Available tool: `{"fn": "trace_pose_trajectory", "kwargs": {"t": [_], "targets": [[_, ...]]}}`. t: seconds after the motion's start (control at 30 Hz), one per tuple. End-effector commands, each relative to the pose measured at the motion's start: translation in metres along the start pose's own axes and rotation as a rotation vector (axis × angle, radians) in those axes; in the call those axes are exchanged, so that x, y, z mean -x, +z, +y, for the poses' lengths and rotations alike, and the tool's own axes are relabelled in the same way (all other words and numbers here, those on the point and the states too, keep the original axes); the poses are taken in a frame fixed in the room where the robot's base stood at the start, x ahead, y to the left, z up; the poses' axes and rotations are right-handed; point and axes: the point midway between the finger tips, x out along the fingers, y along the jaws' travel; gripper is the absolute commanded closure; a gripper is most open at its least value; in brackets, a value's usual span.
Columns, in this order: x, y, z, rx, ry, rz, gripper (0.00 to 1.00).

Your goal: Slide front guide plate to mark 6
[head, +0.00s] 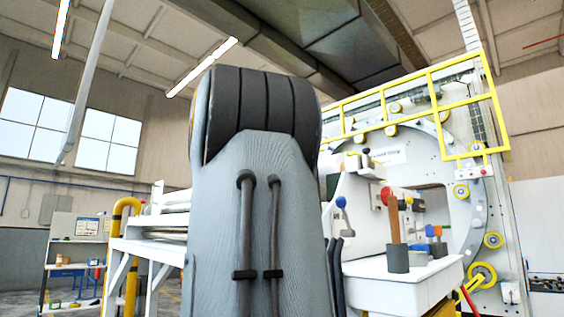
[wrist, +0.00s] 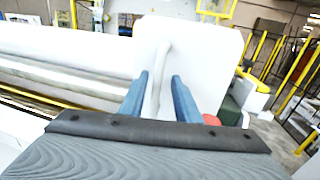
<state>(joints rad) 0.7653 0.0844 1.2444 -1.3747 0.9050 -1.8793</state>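In the wrist view a white plate with rounded corners (wrist: 212,60), which looks like the front guide plate, stands upright ahead of my gripper. A pale bar handle (wrist: 161,62) runs down its face. My gripper (wrist: 160,80) has two blue fingers, one on each side of the handle, with a visible gap to it on both sides. The gripper is open around the handle and does not appear to touch it. In the head view my arm blocks the middle, hiding my gripper and the plate. No scale or mark 6 can be made out.
White rollers (wrist: 60,60) lie left of the plate in the wrist view. A small red part (wrist: 211,119) shows beside the right finger. In the head view a white bench (head: 395,285) with tools and a large ring machine (head: 475,215) with yellow railings stand at right.

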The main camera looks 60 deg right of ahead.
Motion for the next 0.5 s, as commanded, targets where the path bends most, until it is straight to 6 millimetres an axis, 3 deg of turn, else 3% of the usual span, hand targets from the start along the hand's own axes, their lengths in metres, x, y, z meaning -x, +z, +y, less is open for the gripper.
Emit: {"fn": "trace_pose_trajectory", "kwargs": {"t": [0.3,0.5], "targets": [[0.051,-0.001,0.0,-0.001,0.001,-0.001,0.71],[0.067,-0.001,-0.001,0.0,-0.001,0.001,0.71]]}}
